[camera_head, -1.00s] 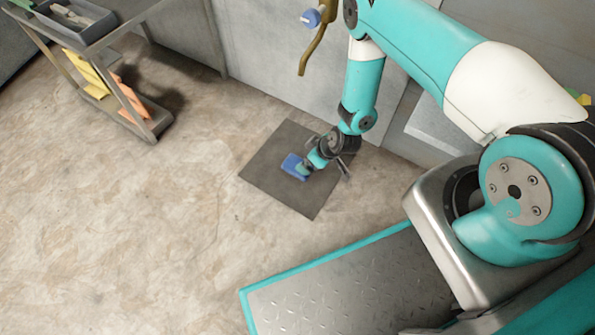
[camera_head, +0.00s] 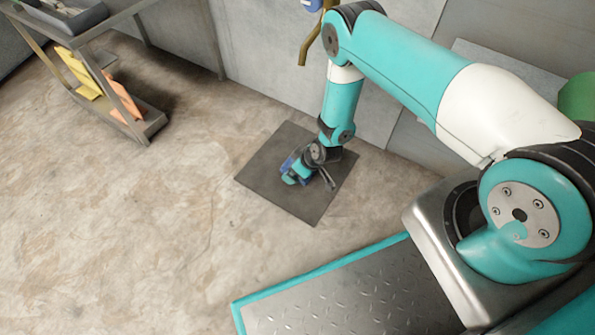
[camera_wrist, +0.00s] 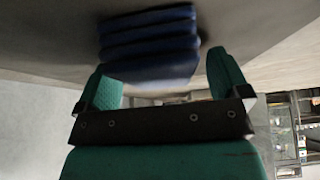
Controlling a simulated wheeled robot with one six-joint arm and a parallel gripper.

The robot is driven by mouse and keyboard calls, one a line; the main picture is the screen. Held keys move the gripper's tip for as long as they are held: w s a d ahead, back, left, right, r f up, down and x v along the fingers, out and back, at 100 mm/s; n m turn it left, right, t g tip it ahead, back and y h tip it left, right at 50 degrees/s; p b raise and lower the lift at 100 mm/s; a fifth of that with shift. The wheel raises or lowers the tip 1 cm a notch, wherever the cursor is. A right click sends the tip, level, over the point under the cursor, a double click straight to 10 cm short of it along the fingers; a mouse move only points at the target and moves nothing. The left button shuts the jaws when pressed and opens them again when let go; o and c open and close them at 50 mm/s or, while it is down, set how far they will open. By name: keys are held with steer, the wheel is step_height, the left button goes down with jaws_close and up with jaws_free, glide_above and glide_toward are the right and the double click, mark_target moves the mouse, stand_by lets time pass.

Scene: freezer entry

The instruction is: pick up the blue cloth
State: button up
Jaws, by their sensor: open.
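The blue cloth (camera_wrist: 150,42) looks folded or ridged and lies on the dark grey mat (camera_head: 270,190) on the floor. In the wrist view it is just ahead of my gripper (camera_wrist: 165,85), roughly between the lines of the two green fingers. The fingers are apart, and I see nothing held in them. In the head view my gripper (camera_head: 299,177) is low over the mat and hides most of the cloth; a small blue part (camera_head: 288,163) shows beside it. I cannot tell whether the fingers touch the cloth.
A grey cart (camera_head: 130,122) with yellow and orange items on its lower shelf stands at the upper left. A grey wall with a brass-coloured handle (camera_head: 311,45) rises behind the mat. The floor left of the mat is clear.

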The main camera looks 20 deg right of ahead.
steer(key=shift+f, duration=0.15)
steer(key=c, duration=1)
step_height(320, 180, up, 20)
steer(key=p, duration=1)
steer(key=shift+p, duration=0.35)
steer(key=shift+r, duration=0.2)
steer(key=shift+o, duration=0.3)
